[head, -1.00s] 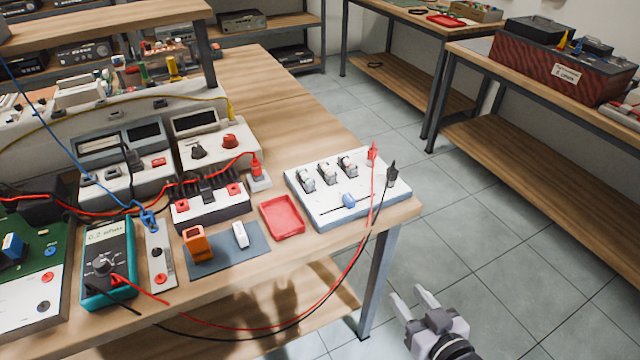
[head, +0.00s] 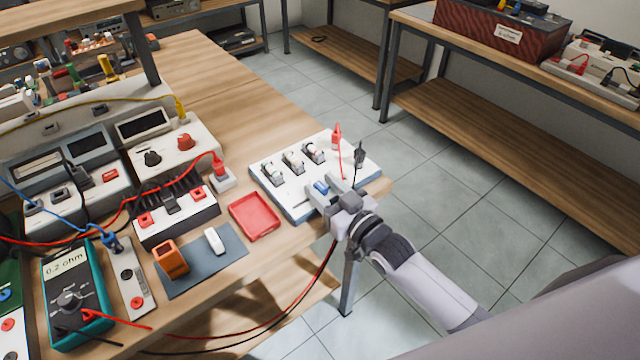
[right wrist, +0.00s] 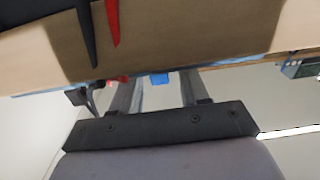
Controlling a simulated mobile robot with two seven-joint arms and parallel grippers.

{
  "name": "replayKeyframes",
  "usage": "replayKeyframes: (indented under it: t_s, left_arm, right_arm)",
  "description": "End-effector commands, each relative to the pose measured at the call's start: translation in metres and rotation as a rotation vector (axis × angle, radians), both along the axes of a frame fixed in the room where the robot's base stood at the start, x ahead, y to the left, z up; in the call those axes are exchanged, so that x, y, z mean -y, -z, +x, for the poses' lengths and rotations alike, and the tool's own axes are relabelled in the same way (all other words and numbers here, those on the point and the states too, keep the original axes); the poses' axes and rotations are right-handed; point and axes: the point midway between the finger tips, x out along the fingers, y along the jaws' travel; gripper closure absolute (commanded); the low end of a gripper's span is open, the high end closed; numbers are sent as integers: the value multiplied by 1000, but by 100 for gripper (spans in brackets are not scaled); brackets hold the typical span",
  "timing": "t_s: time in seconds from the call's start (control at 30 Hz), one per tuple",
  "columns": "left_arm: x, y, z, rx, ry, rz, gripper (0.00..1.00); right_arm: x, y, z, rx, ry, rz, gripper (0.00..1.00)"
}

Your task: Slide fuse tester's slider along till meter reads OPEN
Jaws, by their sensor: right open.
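The fuse tester (head: 295,208) is a white board with several clear fuse holders, at the right corner of the bench. Its blue slider (head: 321,187) sits in a slot at the near side. My right gripper (head: 328,190) is open at that near side, its fingers at the slider. In the right wrist view, the blue slider (right wrist: 159,78) shows between the two open fingers (right wrist: 156,88), but contact cannot be told. The teal meter (head: 77,298) at the lower left reads about 0.2 ohm. My left gripper is out of view.
A red plug (head: 337,134) and a black plug (head: 359,154) stand at the tester's far right, with leads hanging past the bench edge. A red tray (head: 254,216) lies just left of the tester. Open floor lies to the right.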

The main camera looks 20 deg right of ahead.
Motion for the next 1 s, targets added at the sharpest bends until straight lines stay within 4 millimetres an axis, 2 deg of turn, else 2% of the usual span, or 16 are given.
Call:
replayKeyframes:
  t_s: [0.17,0.47,0.6,0.83,1.0]
  left_arm:
    - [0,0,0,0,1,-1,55]
    - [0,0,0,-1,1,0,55]
    - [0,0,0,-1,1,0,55]
    - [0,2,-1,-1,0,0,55]
    - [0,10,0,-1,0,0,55]
  right_arm:
    - [-4,0,11,0,0,1,55]
    - [-5,0,12,0,0,1,55]
    - [-5,0,12,0,0,1,100]
    - [-4,1,14,0,0,0,100]
    - [-5,3,26,1,0,-1,100]
